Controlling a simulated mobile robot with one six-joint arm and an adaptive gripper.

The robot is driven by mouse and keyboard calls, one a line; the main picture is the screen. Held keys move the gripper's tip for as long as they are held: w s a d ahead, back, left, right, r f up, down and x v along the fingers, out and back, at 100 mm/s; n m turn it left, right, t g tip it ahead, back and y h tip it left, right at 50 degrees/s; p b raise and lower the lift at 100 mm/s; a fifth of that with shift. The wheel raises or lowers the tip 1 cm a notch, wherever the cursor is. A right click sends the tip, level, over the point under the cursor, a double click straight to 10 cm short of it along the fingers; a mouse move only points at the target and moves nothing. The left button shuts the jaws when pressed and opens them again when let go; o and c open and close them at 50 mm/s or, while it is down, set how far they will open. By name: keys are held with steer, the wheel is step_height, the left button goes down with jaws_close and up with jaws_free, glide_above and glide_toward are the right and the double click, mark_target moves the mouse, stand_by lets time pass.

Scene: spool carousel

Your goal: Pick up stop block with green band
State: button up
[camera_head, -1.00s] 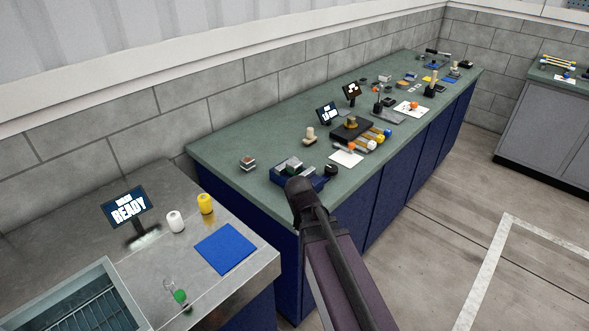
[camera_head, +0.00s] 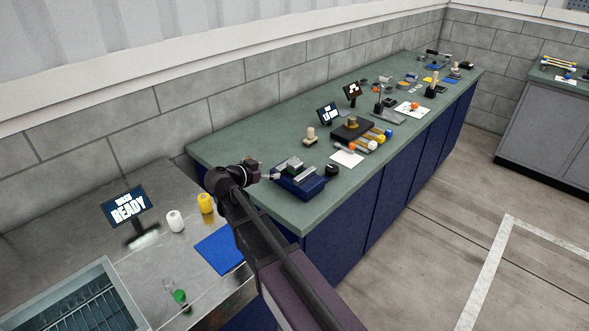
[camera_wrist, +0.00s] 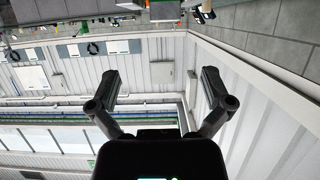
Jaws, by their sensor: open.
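My gripper (camera_wrist: 158,88) is open and empty in the wrist view, with its two dark fingers wide apart. In the head view my dark wrist is over the near left part of the green bench (camera_head: 322,197). No stop block with a green band can be made out for certain. The wrist view shows only walls and distant room parts, no block.
A metal table (camera_head: 75,222) at left holds a READY screen (camera_head: 127,206), white (camera_head: 175,221) and yellow (camera_head: 206,203) spools, a blue mat (camera_head: 218,250), a green-capped item (camera_head: 180,296) and a grey bin (camera_head: 127,297). Several small objects and screens crowd the bench farther back.

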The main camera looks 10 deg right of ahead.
mark_target(291, 165)
steer(key=shift+w, duration=0.1)
stand_by(0.3)
steer(key=b+x, duration=0.2)
steer(key=x, duration=0.5)
steer(key=shift+f+b, duration=0.1)
steer(key=shift+b, duration=0.25)
steer(key=shift+w+d+f, duration=0.15)
steer(key=shift+w+d, duration=0.3)
steer(key=shift+d, duration=0.15)
steer(key=shift+w+d, duration=0.1)
steer(key=x, duration=0.1)
steer(key=b+x, duration=0.2)
steer(key=x, duration=0.1)
steer(key=shift+w+a+f, duration=0.2)
steer(key=shift+w+f, duration=0.05)
steer(key=shift+f, duration=0.05)
steer(key=shift+w+d, duration=0.2)
steer(key=shift+d, duration=0.1)
